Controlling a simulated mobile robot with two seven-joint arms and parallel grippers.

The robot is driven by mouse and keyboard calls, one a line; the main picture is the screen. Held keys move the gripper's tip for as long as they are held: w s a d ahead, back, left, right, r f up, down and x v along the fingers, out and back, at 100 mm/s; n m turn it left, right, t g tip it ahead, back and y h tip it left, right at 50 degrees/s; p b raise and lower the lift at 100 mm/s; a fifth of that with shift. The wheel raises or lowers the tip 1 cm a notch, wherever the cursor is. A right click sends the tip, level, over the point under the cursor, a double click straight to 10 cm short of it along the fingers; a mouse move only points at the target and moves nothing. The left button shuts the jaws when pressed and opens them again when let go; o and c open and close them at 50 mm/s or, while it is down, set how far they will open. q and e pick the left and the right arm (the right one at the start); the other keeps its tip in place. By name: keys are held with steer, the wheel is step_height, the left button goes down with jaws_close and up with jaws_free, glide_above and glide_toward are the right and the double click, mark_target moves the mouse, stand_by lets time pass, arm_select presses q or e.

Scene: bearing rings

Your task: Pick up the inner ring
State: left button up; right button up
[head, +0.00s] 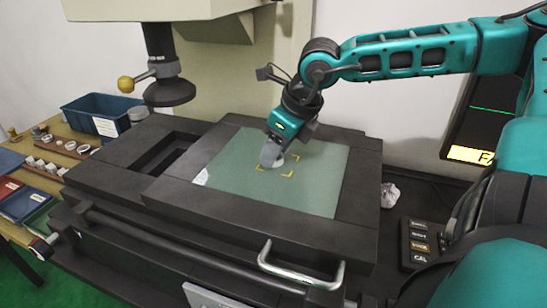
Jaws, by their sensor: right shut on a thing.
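The inner ring (277,161) is a small pale ring at the yellow corner marks on the green-grey glass plate (321,190). My right gripper (271,156) points down over the marks and is shut on the ring. The gripper hides part of the ring, and I cannot tell whether the ring touches the plate. My left gripper is not in view.
A dark stage frame (180,205) surrounds the plate, with a metal handle (300,272) in front. A dark measuring head (168,92) hangs at the left. A blue bin (88,121) and several small rings on a wooden rack (48,150) stand far left.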

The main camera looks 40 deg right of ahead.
steer(key=c, duration=0.5)
steer(key=shift+r, duration=0.1)
